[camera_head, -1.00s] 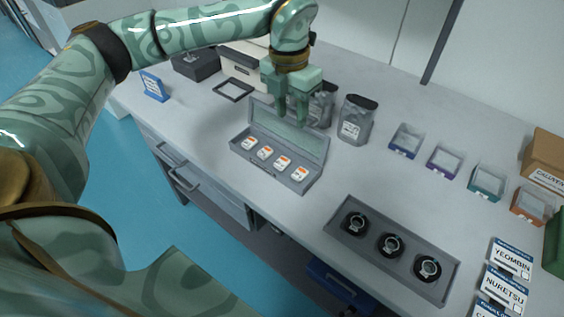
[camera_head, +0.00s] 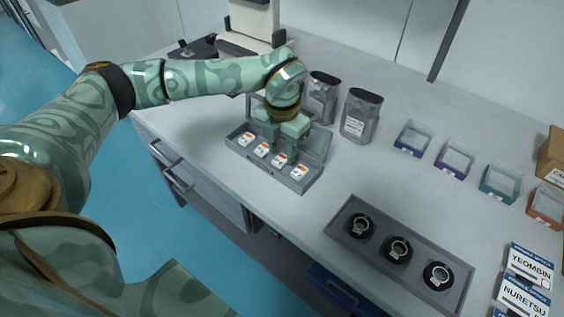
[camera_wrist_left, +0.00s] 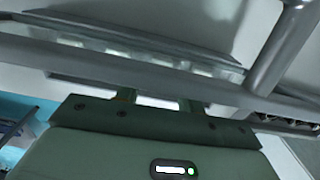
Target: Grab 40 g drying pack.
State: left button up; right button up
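An open grey case (camera_head: 236,147) holds a row of small white packs with orange marks, including a left-end pack (camera_head: 246,139) and a right-end pack (camera_head: 299,172). Their weights are too small to read. My left gripper (camera_head: 280,148) is over the case, pointing down, its fingers close to the middle packs and partly hiding the raised lid. In the left wrist view, the two fingers (camera_wrist_left: 158,100) stand apart with a bright white patch beyond them. I cannot tell whether they touch a pack. My right gripper is not in view.
Two labelled grey pouch-like containers (camera_head: 359,116) stand behind the case. A grey tray (camera_head: 428,242) with black ringed items lies to the right. Small coloured bins (camera_head: 412,139) and name cards (camera_head: 525,265) are further right. Clear tabletop lies between.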

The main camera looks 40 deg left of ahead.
pick_arm(q)
jog(key=shift+f, duration=0.8)
jog(key=shift+r, duration=0.1)
jog(key=c, duration=0.7)
jog(key=shift+r, duration=0.15)
